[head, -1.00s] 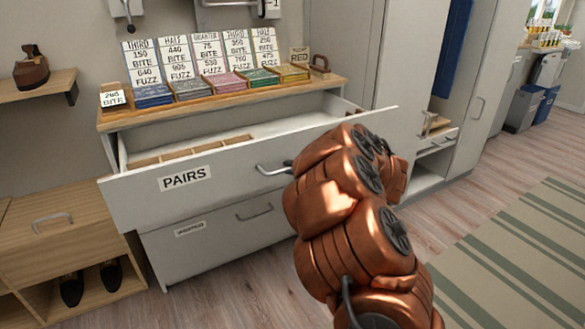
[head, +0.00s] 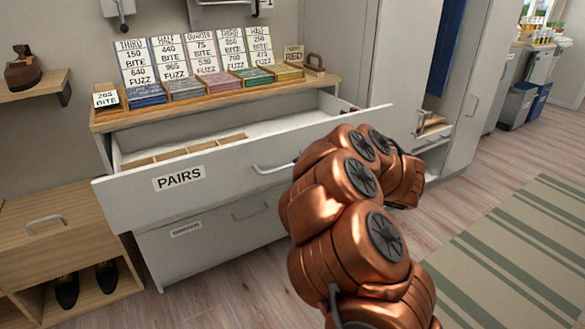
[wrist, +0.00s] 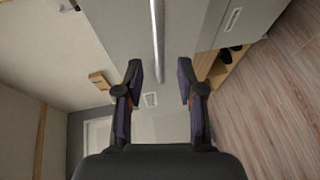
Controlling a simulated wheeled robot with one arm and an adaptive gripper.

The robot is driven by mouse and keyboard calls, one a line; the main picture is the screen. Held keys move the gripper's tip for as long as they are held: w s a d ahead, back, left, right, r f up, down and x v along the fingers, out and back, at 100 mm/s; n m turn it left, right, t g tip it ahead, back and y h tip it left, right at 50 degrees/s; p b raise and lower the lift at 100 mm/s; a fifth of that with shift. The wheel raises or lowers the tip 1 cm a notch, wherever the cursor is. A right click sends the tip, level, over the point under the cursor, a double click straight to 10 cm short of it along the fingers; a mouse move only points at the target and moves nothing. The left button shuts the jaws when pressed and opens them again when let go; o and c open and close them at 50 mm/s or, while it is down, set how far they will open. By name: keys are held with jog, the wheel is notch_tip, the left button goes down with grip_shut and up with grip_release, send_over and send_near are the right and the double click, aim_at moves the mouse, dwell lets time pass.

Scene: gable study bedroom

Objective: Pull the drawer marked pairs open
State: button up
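The drawer marked PAIRS (head: 230,168) is the upper drawer of the pale chest. It stands well out, with its inside and wooden dividers showing. Its label (head: 179,178) is on the left of the front, and its bar handle (head: 273,168) is right of that, with its right end hidden by my arm. My gripper is hidden in the head view. In the wrist view my gripper (wrist: 161,82) has its two fingers apart, with nothing clearly held. A pale bar (wrist: 157,35) runs above the gap; I cannot tell whether it is the handle or the drawer edge.
A lower drawer (head: 215,236) is shut. Cards and coloured stacks stand on the wooden chest top (head: 120,122). A wooden shoe bench (head: 105,297) stands at the left. A tall cabinet (head: 400,50) stands at the right. The floor at the right, with a striped rug (head: 510,250), is clear.

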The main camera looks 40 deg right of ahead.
jog(key=v, duration=0.6)
jog(key=shift+s, duration=0.3)
jog(key=shift+d+r, duration=0.1)
jog(key=shift+d, duration=0.05)
jog(key=w+d+r+m+h+p, duration=0.2)
jog(key=w+r+h+p, duration=0.15)
jog(key=r, duration=0.35)
jog(key=w+d+r+m+h+p, duration=0.2)
jog(key=d+r+m+h+p, duration=0.15)
jog(key=r, duration=0.35)
jog(key=s+r+m+g+h+p, duration=0.3)
jog(key=r+m+h+p, duration=0.45)
jog(key=r, duration=0.35)
jog(key=s+a+f+m+g+y+p, duration=0.1)
jog(key=s+a+m+g+y+p, duration=0.3)
jog(key=s+a, duration=1.1)
jog(key=s+a+f+m+g+y+p, duration=0.1)
jog(key=s+a+m+g+y+p, duration=0.2)
jog(key=s+a+g+p, duration=0.7)
jog(key=s+a+y, duration=0.1)
jog(key=s+a, duration=0.1)
jog(key=a, duration=0.3)
jog(key=s+a+y, duration=0.1)
jog(key=s+a, duration=0.2)
jog(key=a, duration=0.2)
jog(key=shift+s+a+f+m+p, duration=0.15)
jog(key=shift+s+a+m+p, duration=0.15)
jog(key=shift+m, duration=0.1)
